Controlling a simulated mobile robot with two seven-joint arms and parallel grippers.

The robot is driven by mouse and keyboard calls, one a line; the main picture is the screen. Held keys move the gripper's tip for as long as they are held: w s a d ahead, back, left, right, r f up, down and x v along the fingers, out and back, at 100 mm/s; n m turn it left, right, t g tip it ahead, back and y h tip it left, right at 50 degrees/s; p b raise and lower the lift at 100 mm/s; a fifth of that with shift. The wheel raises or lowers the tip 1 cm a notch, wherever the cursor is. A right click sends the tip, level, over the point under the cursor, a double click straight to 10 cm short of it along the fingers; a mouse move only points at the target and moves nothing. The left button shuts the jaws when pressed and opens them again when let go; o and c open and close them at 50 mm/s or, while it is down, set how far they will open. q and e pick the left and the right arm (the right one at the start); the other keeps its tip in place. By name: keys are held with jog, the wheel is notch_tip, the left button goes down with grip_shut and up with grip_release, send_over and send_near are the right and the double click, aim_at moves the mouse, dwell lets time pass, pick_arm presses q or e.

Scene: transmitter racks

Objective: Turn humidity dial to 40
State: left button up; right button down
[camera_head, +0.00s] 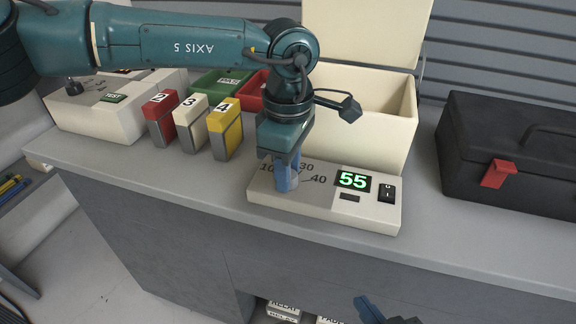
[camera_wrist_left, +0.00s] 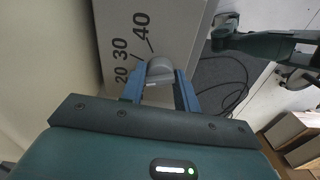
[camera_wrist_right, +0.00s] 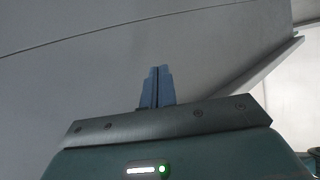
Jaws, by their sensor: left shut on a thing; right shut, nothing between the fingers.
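The humidity unit (camera_head: 346,212) is a cream box on the counter with a green display (camera_head: 352,180) reading 55 and a black switch (camera_head: 387,193). Its dial (camera_wrist_left: 160,69) is a grey knob, with 20, 30 and 40 printed around it in the left wrist view. My left gripper (camera_head: 284,186) points down over the dial and is shut on it, with blue fingers on both sides (camera_wrist_left: 160,92). The fingers hide much of the dial in the head view. The dial's pointer is not clear. My right gripper (camera_wrist_right: 158,88) is shut and empty, low in front of the counter (camera_head: 388,312).
Red, white and yellow blocks numbered 2, 3 and 4 (camera_head: 193,122) stand left of the unit. An open cream box (camera_head: 385,110) stands behind it. A black case (camera_head: 510,150) with a red latch lies to the right. Counter space in front of the case is clear.

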pick_arm(q)
jog(key=m, duration=0.4)
jog(key=shift+m, duration=0.3)
jog(key=m+b, duration=0.1)
jog(key=m, duration=0.7)
jog(key=shift+m+b, duration=0.35)
jog(key=shift+m, duration=1.15)
pick_arm(e)
jog(key=shift+s+d+r+t, duration=0.2)
jog(key=shift+d+r+t, duration=0.05)
jog(key=shift+d+t, duration=0.05)
pick_arm(q)
jog(key=o, duration=0.9)
jog(key=shift+o, duration=0.2)
jog(key=shift+r, duration=0.1)
